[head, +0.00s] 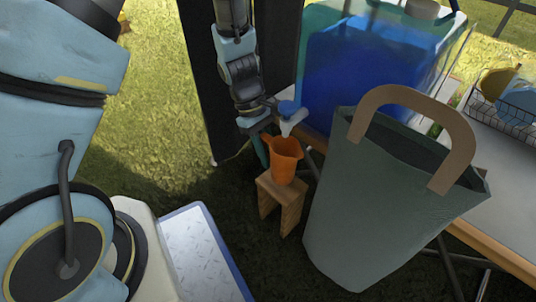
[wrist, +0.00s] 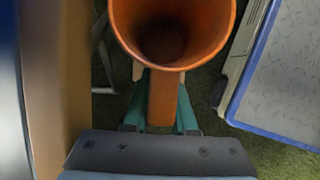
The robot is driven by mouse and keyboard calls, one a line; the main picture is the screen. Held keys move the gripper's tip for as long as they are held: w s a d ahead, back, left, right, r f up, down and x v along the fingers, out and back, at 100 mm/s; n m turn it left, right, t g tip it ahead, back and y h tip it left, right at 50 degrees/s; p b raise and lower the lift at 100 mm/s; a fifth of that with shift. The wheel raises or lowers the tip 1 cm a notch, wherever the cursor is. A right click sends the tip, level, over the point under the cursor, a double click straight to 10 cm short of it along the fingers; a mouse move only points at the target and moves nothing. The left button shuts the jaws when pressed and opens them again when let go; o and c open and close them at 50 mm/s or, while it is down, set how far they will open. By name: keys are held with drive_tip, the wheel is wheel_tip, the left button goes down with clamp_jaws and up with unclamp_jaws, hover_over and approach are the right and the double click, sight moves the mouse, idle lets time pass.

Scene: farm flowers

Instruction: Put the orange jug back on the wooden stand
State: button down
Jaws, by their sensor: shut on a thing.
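The orange jug (head: 281,162) is upright at the wooden stand (head: 281,200), a small stool on the dark ground. In the head view its base overlaps the stand's top; I cannot tell whether it rests there or hangs just above. In the wrist view the jug (wrist: 172,30) is seen from above, open and empty inside, with its handle (wrist: 163,100) towards me. My gripper (head: 266,148) is shut on the jug; in the wrist view my gripper's green fingers (wrist: 162,108) sit either side of the handle. The stand is not clearly seen in the wrist view.
A large green bag (head: 365,215) with a brown handle stands close to the right of the stand. Behind it is a tank of blue liquid (head: 370,70) on a table. A wire basket (head: 515,100) sits further right. Grass lies open to the left.

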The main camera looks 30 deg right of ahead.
drive_tip(key=shift+f, duration=0.1)
drive_tip(key=shift+f, duration=0.35)
drive_tip(key=shift+f, duration=0.15)
drive_tip(key=c, duration=0.7)
unclamp_jaws()
drive_tip(key=shift+r, duration=0.3)
drive_tip(key=p+v, duration=0.6)
drive_tip(key=v, duration=0.6)
drive_tip(key=shift+r, duration=0.3)
